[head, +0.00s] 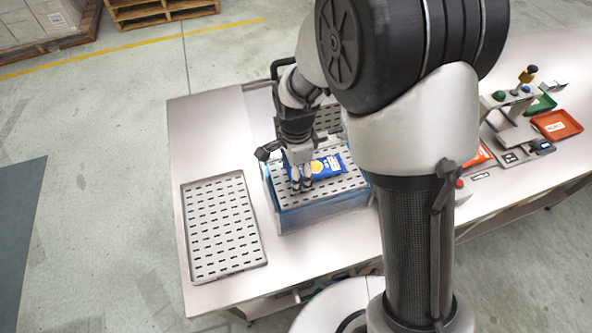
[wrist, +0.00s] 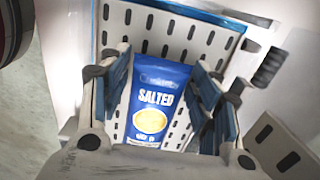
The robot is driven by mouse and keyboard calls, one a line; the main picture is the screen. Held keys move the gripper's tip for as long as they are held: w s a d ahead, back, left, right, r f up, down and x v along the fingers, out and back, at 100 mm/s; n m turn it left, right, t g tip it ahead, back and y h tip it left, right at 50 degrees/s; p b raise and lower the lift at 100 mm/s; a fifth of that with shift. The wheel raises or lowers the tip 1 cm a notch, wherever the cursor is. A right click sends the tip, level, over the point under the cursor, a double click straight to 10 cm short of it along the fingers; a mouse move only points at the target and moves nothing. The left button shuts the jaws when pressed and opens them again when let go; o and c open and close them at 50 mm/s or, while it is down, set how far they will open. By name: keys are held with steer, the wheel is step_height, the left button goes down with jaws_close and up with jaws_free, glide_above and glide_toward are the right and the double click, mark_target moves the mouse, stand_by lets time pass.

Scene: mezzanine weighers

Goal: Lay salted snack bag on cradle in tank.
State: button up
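The salted snack bag (head: 327,166) is blue with a yellow chip picture. It lies face up on the slotted light plate, the cradle (head: 318,192), at the top of the blue-sided tank (head: 322,212). In the wrist view the bag (wrist: 157,100) shows its "SALTED" label between my fingers, with slotted plate (wrist: 165,30) around it. My gripper (head: 302,183) is over the plate at the bag's left part, pointing down. In the wrist view my gripper (wrist: 160,88) is open, its fingers spread on both sides of the bag. Whether the fingertips touch the plate is hard to tell.
A slotted tray (head: 222,226) lies on the table left of the tank. My arm hides the middle of the table.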

step_height(320, 180, up, 12)
steer(key=p, duration=0.3)
steer(key=shift+r, duration=0.2)
steer(key=s+d+r+n+t, duration=0.2)
steer(key=s+d+r+n, duration=0.4)
steer(key=s, duration=0.4)
steer(key=s+d+r+n+t, duration=0.2)
steer(key=s+d+r+n, duration=0.4)
steer(key=s+r+n, duration=0.1)
steer(key=s+n, duration=0.1)
steer(key=s, duration=0.1)
steer(key=shift+s+d+n+t, duration=0.3)
steer(key=shift+s+n, duration=0.05)
steer(key=shift+n, duration=0.05)
step_height(320, 180, down, 4)
steer(key=b, duration=0.3)
steer(key=shift+b, duration=0.4)
